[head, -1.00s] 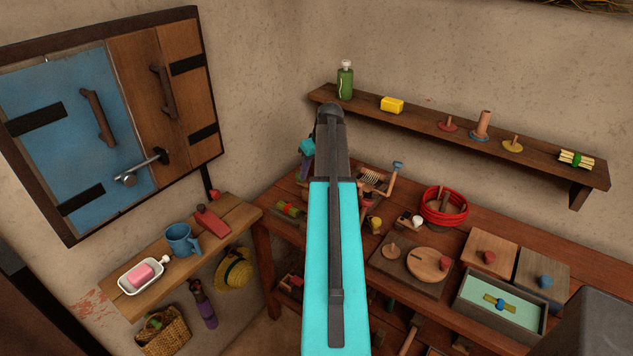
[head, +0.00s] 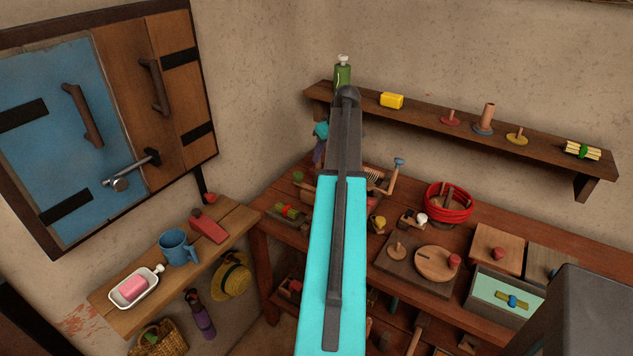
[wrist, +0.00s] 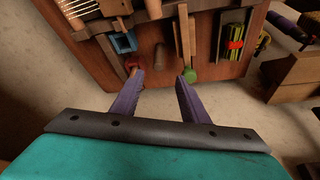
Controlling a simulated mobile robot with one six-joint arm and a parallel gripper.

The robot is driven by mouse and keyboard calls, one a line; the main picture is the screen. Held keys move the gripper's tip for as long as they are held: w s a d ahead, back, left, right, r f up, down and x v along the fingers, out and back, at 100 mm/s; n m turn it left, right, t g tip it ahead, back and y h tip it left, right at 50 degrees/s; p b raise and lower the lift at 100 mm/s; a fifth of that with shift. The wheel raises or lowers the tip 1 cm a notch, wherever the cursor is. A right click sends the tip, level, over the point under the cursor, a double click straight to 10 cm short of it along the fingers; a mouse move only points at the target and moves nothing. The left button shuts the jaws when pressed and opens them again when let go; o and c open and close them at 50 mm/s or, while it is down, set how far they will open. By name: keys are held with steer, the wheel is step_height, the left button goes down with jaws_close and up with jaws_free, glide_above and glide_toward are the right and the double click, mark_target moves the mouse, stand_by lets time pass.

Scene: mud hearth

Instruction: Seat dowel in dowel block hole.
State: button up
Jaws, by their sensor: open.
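My gripper (wrist: 162,78) is open in the wrist view, with its two purple fingers apart and nothing held between them. A short brown rounded peg (wrist: 160,53), which may be the dowel, shows on the wooden table beyond the gap between the fingertips. A small blue block-like piece with a dark opening (wrist: 123,42) lies left of it; I cannot tell whether this is the dowel block. In the head view my teal arm covers the middle of the scene and hides most of the gripper and the table under it.
A red piece (wrist: 132,64) is close to the left fingertip, and a green-ended stick (wrist: 190,73) is close to the right one. The workbench (head: 400,292) is crowded, with a red coil (head: 449,203) and green tray (head: 505,297). A narrow shelf (head: 460,126) hangs above.

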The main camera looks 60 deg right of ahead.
mark_target(317, 174)
steer(key=p+x, duration=0.1)
steer(key=x, duration=0.7)
steer(key=shift+p, duration=0.35)
steer(key=shift+d+f, duration=0.1)
steer(key=shift+p+x, duration=0.8)
steer(key=shift+x, duration=0.25)
steer(key=shift+p+x, duration=0.45)
steer(key=shift+x, duration=1.05)
jaws_close()
